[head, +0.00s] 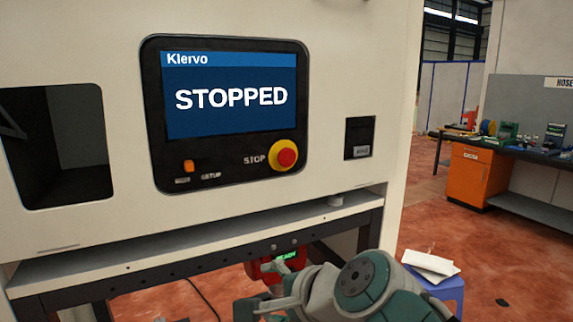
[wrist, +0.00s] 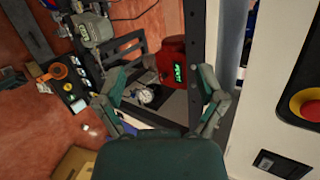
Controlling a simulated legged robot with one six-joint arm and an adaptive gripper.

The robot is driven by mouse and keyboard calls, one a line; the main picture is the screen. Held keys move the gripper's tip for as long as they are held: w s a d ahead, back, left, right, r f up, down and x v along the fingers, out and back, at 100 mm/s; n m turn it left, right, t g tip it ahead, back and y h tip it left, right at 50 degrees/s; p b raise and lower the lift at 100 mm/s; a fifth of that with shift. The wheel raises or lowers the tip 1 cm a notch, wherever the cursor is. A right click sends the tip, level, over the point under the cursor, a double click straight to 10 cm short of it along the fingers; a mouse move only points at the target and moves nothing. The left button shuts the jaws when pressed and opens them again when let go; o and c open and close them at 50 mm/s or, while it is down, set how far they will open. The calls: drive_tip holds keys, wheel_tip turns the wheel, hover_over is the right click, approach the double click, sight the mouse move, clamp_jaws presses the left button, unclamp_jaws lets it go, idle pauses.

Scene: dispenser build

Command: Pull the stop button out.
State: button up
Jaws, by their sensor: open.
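The stop button (head: 287,158) is a red round knob on a yellow ring, at the lower right of the dark control panel (head: 160,110), beside the word STOP. The panel's screen (head: 230,97) reads STOPPED. In the wrist view the stop button (wrist: 308,105) shows at the right edge, cut off by the frame. My gripper (wrist: 162,78) is open and empty, its two fingers well apart. It points past the machine front, not at the button. In the head view my gripper and arm are low, below the button and the ledge.
An orange setup switch (head: 188,166) sits left on the panel. A ledge (head: 200,232) juts out below it. A red device with a green display (wrist: 171,62) is beyond my fingers. A blue stool (head: 440,285) with white packets stands right. A workbench (head: 500,150) is farther back.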

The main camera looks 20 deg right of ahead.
drive_tip(key=w+d+r+m+t, duration=0.3)
drive_tip(key=r+m, duration=0.4)
drive_tip(key=m+t+h, duration=0.3)
drive_tip(key=m+t, duration=0.1)
drive_tip(key=m, duration=0.7)
approach(288, 159)
drive_tip(key=w, duration=1)
drive_tip(key=shift+w+a+f, duration=0.1)
drive_tip(key=shift+w+a, duration=0.1)
drive_tip(key=shift+w, duration=0.1)
drive_tip(key=shift+c, duration=0.3)
